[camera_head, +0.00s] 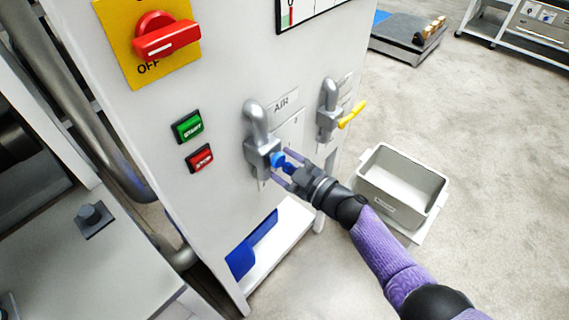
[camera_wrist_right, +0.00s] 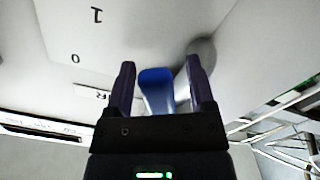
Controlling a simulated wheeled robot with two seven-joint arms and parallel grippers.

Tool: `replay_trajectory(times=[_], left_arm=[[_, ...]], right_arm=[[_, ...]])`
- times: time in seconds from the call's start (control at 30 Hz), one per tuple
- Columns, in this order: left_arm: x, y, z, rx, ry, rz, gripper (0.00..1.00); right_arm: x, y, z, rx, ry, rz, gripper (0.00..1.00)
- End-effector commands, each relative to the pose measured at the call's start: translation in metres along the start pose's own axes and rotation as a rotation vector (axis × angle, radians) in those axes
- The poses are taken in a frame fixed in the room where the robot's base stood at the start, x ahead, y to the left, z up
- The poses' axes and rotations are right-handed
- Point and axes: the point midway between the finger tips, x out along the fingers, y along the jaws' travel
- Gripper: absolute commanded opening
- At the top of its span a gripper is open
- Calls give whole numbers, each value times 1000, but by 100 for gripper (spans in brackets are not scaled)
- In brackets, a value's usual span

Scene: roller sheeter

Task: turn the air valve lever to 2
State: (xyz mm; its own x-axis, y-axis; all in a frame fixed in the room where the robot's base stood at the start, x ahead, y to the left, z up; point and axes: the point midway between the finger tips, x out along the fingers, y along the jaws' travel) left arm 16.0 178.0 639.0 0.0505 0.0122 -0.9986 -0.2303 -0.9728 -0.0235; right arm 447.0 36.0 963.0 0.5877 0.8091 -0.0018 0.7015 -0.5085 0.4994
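The air valve (camera_head: 262,150) is a grey pipe fitting on the white machine panel, below an AIR label (camera_head: 284,102). Its blue lever (camera_head: 278,160) points right and slightly down in the head view. My right gripper (camera_head: 286,169) is at the lever, one finger on each side. In the right wrist view the blue lever (camera_wrist_right: 157,88) stands between the two open fingers (camera_wrist_right: 160,85), with a clear gap on the right side. The panel marks 0 (camera_wrist_right: 75,58) and 1 (camera_wrist_right: 96,15) show there; I see no 2. My left gripper is out of view.
A second valve with a yellow lever (camera_head: 352,114) is right of the air valve. START (camera_head: 187,126) and STOP (camera_head: 199,158) buttons and a red rotary switch (camera_head: 165,38) are to the left. A grey bin (camera_head: 430,190) stands on the floor at right.

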Motion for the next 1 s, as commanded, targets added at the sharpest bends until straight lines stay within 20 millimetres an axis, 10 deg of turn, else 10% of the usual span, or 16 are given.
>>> replay_trajectory(times=[0.27,0.7,1.0], left_arm=[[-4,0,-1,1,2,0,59],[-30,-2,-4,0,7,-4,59],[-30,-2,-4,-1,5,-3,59]], right_arm=[[-5,1,-1,0,0,1,69],[-96,0,0,-1,-2,0,69],[-99,0,0,0,1,0,69]])
